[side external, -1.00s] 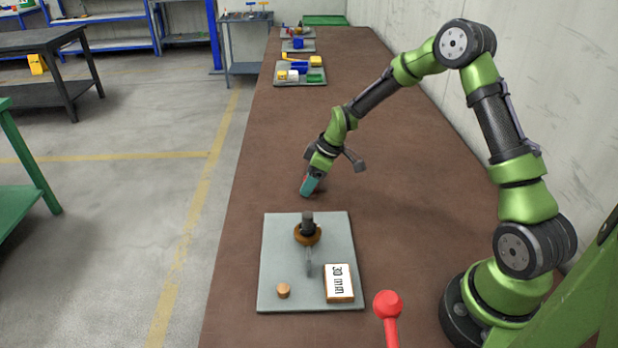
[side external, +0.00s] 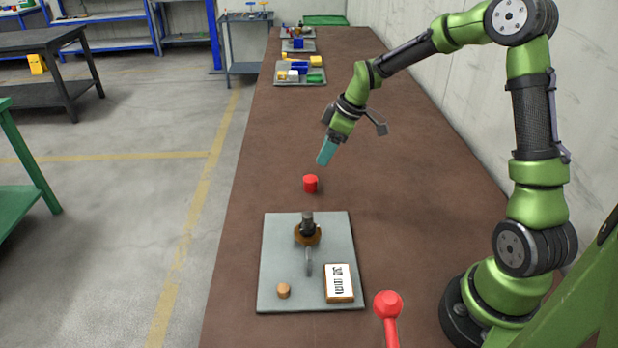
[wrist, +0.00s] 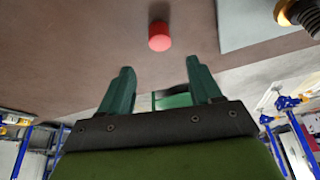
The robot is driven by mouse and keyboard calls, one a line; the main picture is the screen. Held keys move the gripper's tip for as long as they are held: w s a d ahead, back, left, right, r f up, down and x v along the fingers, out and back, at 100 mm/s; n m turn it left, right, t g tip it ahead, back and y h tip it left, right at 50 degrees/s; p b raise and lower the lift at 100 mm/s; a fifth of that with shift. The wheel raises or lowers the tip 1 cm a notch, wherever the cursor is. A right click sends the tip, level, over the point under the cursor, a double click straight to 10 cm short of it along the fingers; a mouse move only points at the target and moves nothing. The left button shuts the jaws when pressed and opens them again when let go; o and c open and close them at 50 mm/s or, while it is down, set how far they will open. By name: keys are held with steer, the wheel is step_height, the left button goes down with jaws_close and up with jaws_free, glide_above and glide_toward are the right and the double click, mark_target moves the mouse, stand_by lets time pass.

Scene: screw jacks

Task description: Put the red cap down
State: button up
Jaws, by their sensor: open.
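The red cap (side external: 310,184) stands on the brown bench top, just beyond the grey plate, with nothing touching it. It also shows in the wrist view (wrist: 159,36), ahead of the fingertips. My gripper (side external: 325,152) is above the bench, up and slightly right of the cap. In the wrist view its two teal fingers (wrist: 160,80) are spread apart with nothing between them. The screw jack (side external: 307,230) stands on the grey plate (side external: 275,250), and part of it shows at the top right of the wrist view (wrist: 298,14).
On the plate are a small wooden cylinder (side external: 283,290) and a block with a printed label (side external: 339,282). A red ball-topped lever (side external: 388,304) stands at the front. A tray of coloured blocks (side external: 300,73) sits farther back. The bench between is clear.

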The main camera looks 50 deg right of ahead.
steer(key=s+a+r+m+t+h, duration=0.1)
steer(key=s+a+r+m, duration=0.3)
steer(key=s+a+r, duration=0.5)
steer(key=s+a+r+m+t, duration=0.1)
steer(key=s+r+m, duration=0.1)
steer(key=s, duration=0.4)
steer(key=s+a+r+m+t, duration=0.1)
steer(key=s+a+r+m, duration=0.1)
steer(key=s+m, duration=0.2)
steer(key=s, duration=0.3)
steer(key=shift+s+r+y, duration=0.2)
steer(key=shift+s+y, duration=0.05)
steer(key=shift+y, duration=0.15)
steer(key=shift+a, duration=0.15)
